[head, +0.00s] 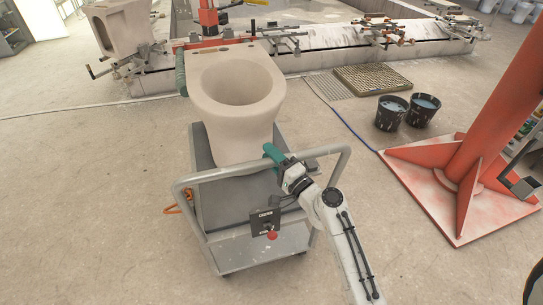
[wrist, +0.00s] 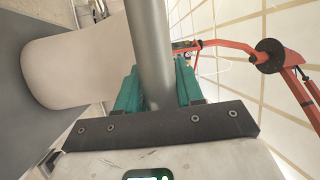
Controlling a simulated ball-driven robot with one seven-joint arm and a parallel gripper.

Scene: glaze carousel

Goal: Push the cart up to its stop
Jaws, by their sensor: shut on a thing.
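The cart (head: 284,245) is a grey platform trolley with a tubular push handle, standing in the middle of the head view. A beige toilet bowl (head: 235,85) stands upright on its deck. My gripper (head: 274,155) is shut on the cart's handle (head: 210,179) at the right part of its top bar. In the wrist view, the green fingers (wrist: 157,90) sit on both sides of the grey handle tube (wrist: 152,45), with the pale bowl (wrist: 80,65) at left. The stop cannot be made out; the cart's far end is hidden by the bowl.
A long carousel frame (head: 330,52) with clamps crosses the back. An orange column on a base plate (head: 440,190) stands at right. A blue hose (head: 352,130) runs on the floor. The left floor is mostly clear.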

